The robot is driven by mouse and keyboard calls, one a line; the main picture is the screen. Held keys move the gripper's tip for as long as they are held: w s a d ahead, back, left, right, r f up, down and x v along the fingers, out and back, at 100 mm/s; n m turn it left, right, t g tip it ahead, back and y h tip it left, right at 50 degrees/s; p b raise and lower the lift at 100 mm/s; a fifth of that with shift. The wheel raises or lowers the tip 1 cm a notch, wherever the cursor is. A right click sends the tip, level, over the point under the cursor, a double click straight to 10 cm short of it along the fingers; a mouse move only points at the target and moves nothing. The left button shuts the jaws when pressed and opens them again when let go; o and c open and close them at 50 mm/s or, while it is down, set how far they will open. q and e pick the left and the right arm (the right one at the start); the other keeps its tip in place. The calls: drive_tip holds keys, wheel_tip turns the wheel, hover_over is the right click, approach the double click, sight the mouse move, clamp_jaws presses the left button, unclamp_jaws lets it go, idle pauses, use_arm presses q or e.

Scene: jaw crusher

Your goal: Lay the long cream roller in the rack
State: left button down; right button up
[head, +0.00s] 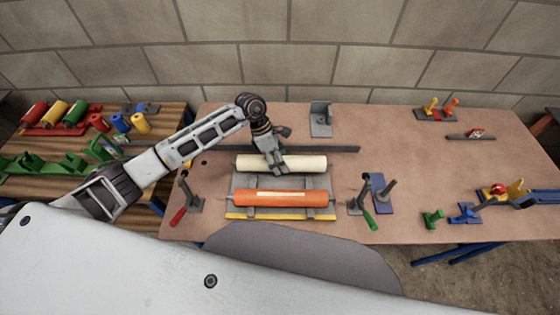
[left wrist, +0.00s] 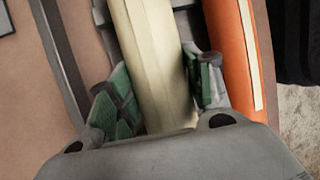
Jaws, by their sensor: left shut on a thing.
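The long cream roller (head: 302,163) lies level across the back part of the grey rack (head: 322,181) in the head view, behind the orange roller. My left gripper (head: 274,164) comes down on it from behind, left of its middle, and is shut on it. In the left wrist view the cream roller (left wrist: 150,60) runs between the two green-padded fingers (left wrist: 158,95). I cannot tell whether the roller rests on the rack or hangs just above it. My right gripper is not in view.
The orange roller (head: 281,198) lies in the rack's front part, close beside the fingers. Levers with a red handle (head: 177,217) and a green handle (head: 370,220) flank the rack. A dark bar (head: 335,150) lies behind.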

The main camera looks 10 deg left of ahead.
sight(274, 156)
use_arm(q)
drive_tip(key=shift+f+b, duration=1.1)
drive_tip(key=shift+f, duration=0.05)
idle(0.7)
drive_tip(key=shift+f+b, duration=0.25)
drive_tip(key=shift+b, duration=0.05)
drive_tip(key=c, duration=0.7)
unclamp_jaws()
drive_tip(key=shift+c, duration=0.2)
drive_tip(key=shift+o, duration=1)
drive_tip(key=shift+f, duration=0.15)
drive_tip(key=shift+v, duration=4.1)
drive_tip(key=shift+d, duration=0.1)
drive_tip(key=shift+r, duration=0.2)
